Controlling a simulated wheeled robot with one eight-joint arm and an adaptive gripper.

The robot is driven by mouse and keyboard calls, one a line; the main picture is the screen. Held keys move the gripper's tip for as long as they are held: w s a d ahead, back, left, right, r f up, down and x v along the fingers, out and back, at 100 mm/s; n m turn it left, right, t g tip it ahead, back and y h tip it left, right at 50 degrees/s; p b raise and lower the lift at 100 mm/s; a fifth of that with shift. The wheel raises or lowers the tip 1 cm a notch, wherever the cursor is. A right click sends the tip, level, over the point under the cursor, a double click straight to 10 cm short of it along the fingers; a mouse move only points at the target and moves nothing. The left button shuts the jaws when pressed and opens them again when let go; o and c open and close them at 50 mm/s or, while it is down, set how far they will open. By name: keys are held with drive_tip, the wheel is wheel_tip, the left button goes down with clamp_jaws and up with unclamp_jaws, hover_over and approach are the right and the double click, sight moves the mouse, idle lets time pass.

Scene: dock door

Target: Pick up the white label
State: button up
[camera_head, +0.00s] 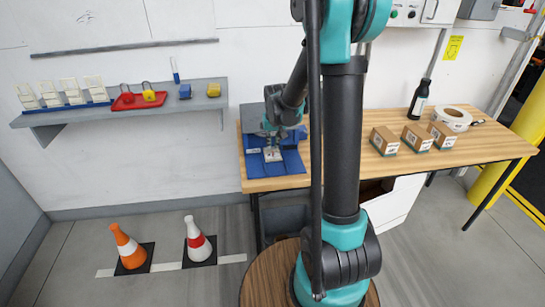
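My gripper (271,141) points down over a blue board (292,162) at the left end of the wooden workbench. A small pale, flat piece (272,155) shows right at the fingertips; it may be the white label, but it is too small to be sure. I cannot tell whether the fingers touch it or whether they are open or shut. Another small whitish mark (252,151) lies just left of it on the blue board. The gripper and forearm hide part of the board.
On the workbench (480,151), several brown boxes (384,141), a black bottle (418,101) and a white roll (452,117) stand right of my arm. A grey wall shelf (150,110) holds padlocks and white items. Two cones (128,247) stand on the floor.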

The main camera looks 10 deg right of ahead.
sight(273, 153)
drive_tip(key=shift+w+d+x, duration=0.1)
drive_tip(key=shift+x, duration=1.5)
drive_tip(key=shift+w+d+x, duration=0.1)
drive_tip(key=shift+w+x, duration=0.05)
drive_tip(key=shift+x, duration=1.4)
clamp_jaws()
drive_tip(key=shift+r, duration=0.1)
